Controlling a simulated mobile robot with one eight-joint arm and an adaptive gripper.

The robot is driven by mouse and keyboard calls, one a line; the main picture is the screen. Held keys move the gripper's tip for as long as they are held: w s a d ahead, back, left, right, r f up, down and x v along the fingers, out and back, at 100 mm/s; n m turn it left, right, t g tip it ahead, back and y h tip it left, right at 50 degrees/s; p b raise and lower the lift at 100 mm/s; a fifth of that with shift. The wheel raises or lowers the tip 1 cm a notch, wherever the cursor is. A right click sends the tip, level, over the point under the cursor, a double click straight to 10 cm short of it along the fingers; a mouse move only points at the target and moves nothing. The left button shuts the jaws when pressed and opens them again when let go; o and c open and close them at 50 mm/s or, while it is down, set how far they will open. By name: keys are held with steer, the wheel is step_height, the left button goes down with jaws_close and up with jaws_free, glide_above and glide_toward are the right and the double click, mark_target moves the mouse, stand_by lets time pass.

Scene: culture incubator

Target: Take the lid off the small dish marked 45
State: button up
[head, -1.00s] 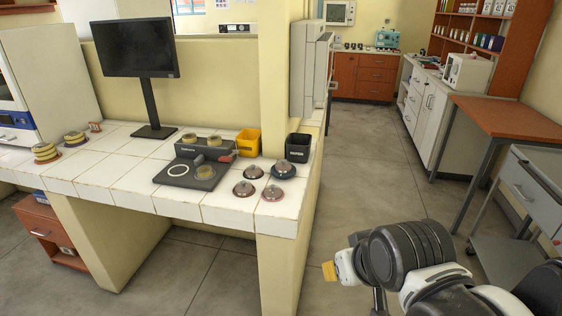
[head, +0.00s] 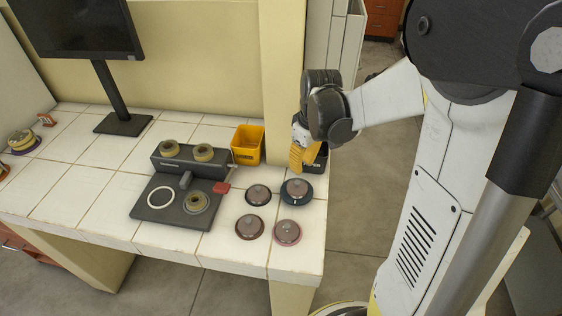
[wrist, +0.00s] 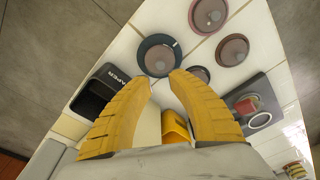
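Several round dishes with brown knobbed lids stand on the right end of the white bench: a larger dark-rimmed dish (head: 297,190), and smaller ones at back left (head: 258,195), front left (head: 249,226) and front right (head: 287,232). No number is readable, so I cannot tell which is marked 45. All appear lidded. My gripper (head: 298,168) is above the bench by the larger dish. In the wrist view its two yellow fingers (wrist: 161,78) are apart with nothing between them; the larger dish (wrist: 144,57) lies just beyond the tips.
A black bin (wrist: 86,97) lettered "APER", its first letter hidden or cut off, and a yellow-orange bin (head: 248,146) stand behind the dishes. A dark device (head: 150,211) with rings sits left of them. A monitor (head: 80,25) stands further left. Bare bench lies in front.

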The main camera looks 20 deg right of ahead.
mark_target(297, 182)
step_height(297, 182, down, 3)
steer(key=shift+s+a+f+b, duration=0.1)
steer(key=shift+s+b, duration=0.05)
steer(key=shift+b, duration=0.35)
steer(key=f+b, duration=0.1)
steer(key=f, duration=0.2)
steer(key=w+f+b, duration=0.1)
steer(key=f+b, duration=0.1)
steer(key=f, duration=0.1)
steer(key=shift+w+a, duration=0.15)
steer(key=shift+w, duration=0.05)
steer(key=shift+r, duration=0.1)
jaws_close()
